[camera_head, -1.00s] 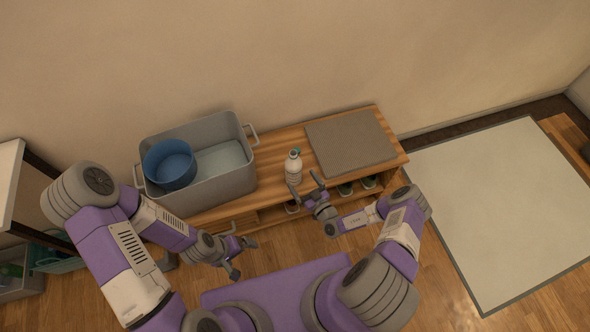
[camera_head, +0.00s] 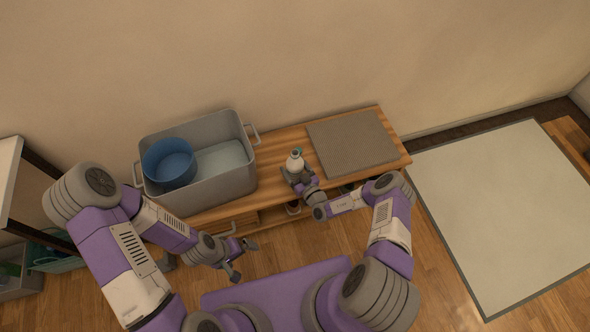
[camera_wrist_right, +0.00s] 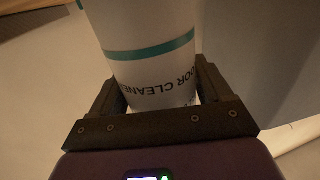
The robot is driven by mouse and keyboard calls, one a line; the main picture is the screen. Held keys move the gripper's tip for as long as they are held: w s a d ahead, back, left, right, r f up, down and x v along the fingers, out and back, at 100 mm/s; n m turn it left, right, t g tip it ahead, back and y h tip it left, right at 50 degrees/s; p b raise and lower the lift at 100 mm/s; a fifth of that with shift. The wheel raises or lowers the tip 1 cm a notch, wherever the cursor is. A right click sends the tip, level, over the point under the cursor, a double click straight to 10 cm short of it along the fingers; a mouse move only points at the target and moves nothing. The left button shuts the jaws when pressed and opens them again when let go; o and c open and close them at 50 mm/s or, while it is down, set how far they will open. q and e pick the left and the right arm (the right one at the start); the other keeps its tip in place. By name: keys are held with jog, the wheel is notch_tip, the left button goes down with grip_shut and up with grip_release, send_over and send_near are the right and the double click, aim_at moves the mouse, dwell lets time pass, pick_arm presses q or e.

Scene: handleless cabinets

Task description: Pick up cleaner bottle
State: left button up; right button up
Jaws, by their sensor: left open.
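The cleaner bottle (camera_head: 294,160) is white with a grey-green top and stands upright on the wooden bench, right of the grey bin. In the right wrist view the bottle (camera_wrist_right: 150,65) shows a teal band and upside-down lettering. My right gripper (camera_head: 298,177) is at the bottle, with one finger on each side of its lower part. The fingers look very close to the bottle's sides; whether they press on it cannot be told. My left gripper (camera_head: 243,259) is open and empty, in front of the bench and below the bin.
The wooden bench (camera_head: 280,138) carries a grey bin (camera_head: 232,186) with a blue bucket (camera_head: 169,163) in it, left of the bottle. A grey ribbed mat (camera_head: 352,143) lies to the right. The wall (camera_head: 300,60) rises behind. A pale rug (camera_head: 500,210) covers the floor at right.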

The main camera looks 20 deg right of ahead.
jog(key=c, duration=0.7)
jog(key=shift+r, duration=0.1)
